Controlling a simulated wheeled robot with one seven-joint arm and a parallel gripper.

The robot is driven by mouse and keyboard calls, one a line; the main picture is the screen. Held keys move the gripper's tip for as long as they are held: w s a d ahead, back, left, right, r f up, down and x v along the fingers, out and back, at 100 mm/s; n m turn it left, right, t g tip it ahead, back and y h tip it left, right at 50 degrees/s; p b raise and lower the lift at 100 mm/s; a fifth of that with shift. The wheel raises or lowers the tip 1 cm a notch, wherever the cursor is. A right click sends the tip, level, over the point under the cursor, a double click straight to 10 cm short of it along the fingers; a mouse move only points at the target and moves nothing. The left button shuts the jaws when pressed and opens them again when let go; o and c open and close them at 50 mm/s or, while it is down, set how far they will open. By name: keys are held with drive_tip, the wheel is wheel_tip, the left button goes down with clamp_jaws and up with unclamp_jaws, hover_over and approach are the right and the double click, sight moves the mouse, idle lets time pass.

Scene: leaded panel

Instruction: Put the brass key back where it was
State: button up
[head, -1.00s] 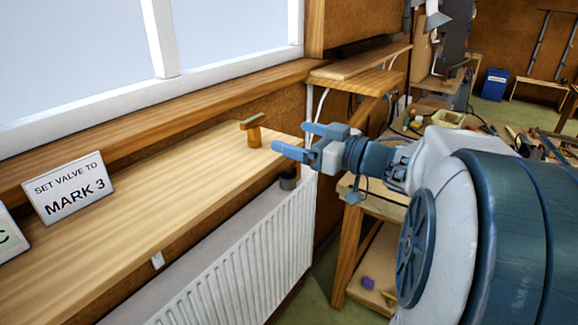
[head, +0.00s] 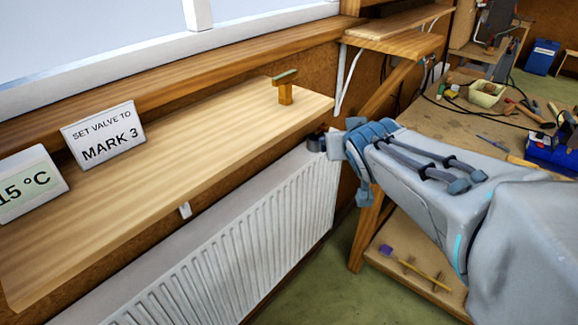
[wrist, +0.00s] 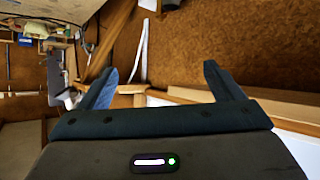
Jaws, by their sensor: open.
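The brass key (head: 285,92) is a T-shaped piece standing upright near the right end of the wooden shelf (head: 190,125) above the radiator. Nothing holds it. My gripper (head: 335,145) is lower than the key and to its right, beside the dark valve knob (head: 315,141) at the radiator's top right corner. Its fingers are hard to make out in the head view; I cannot tell whether they touch the knob. In the wrist view my gripper (wrist: 161,67) has its fingers wide apart with nothing between them. I cannot make out the key there.
A sign reading "SET VALVE TO MARK 3" (head: 103,135) and a "15 °C" card (head: 28,187) stand on the shelf. The white radiator (head: 235,235) is below. A cluttered workbench (head: 470,125) is at the right. The shelf between sign and key is clear.

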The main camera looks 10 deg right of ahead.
drive_tip(key=s+a+f+g+y, duration=0.1)
drive_tip(key=s+a+f+g, duration=0.3)
drive_tip(key=s, duration=0.3)
drive_tip(key=s+a+f+n+g+y, duration=0.1)
drive_tip(key=s+a+f+g, duration=0.3)
drive_tip(key=s, duration=0.4)
drive_tip(key=shift+a+f+y, duration=0.6)
drive_tip(key=shift+a+f, duration=0.1)
drive_tip(key=shift+a, duration=0.4)
